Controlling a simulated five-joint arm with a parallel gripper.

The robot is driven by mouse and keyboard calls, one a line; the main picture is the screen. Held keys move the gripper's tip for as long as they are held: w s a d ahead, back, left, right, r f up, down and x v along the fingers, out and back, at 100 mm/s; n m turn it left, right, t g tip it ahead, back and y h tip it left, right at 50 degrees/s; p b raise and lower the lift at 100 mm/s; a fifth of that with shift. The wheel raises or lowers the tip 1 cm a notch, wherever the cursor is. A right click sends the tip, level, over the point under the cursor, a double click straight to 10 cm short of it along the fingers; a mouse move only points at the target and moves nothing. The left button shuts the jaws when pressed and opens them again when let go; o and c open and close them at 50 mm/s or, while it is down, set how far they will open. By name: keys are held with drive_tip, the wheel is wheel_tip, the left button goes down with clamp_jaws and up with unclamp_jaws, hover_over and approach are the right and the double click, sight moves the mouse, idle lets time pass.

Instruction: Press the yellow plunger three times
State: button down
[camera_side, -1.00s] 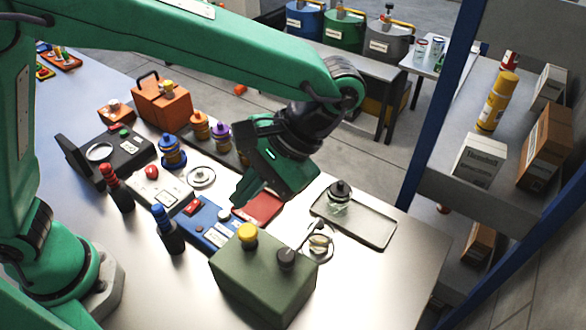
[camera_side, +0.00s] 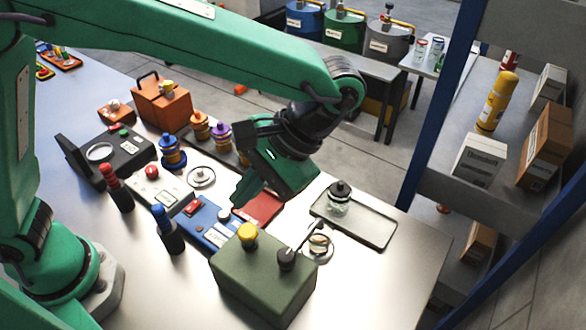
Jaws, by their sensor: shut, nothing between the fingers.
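The yellow plunger (camera_side: 247,232) stands on top of a dark green box (camera_side: 262,275) at the front of the table. It has a rounded yellow cap, and a dark knob (camera_side: 287,257) sits on the same box to its right. My gripper (camera_side: 240,199) is shut and empty. It hangs tilted down to the left, behind and above the plunger in the picture, and appears apart from it. Nothing hides the plunger's cap.
A blue panel (camera_side: 210,227) and a red plate (camera_side: 262,207) lie behind the box. A tray (camera_side: 370,228) with a glass jar (camera_side: 339,199) is to the right. Blue-capped and red-capped bottles (camera_side: 169,232) stand left. The table's front right is clear.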

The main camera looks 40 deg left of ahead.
sight(252, 229)
wheel_tip(252, 229, up, 4)
drive_tip(key=shift+s+d+f, duration=0.1)
idle(0.5)
drive_tip(key=shift+f, duration=0.15)
drive_tip(key=shift+f, duration=4.25)
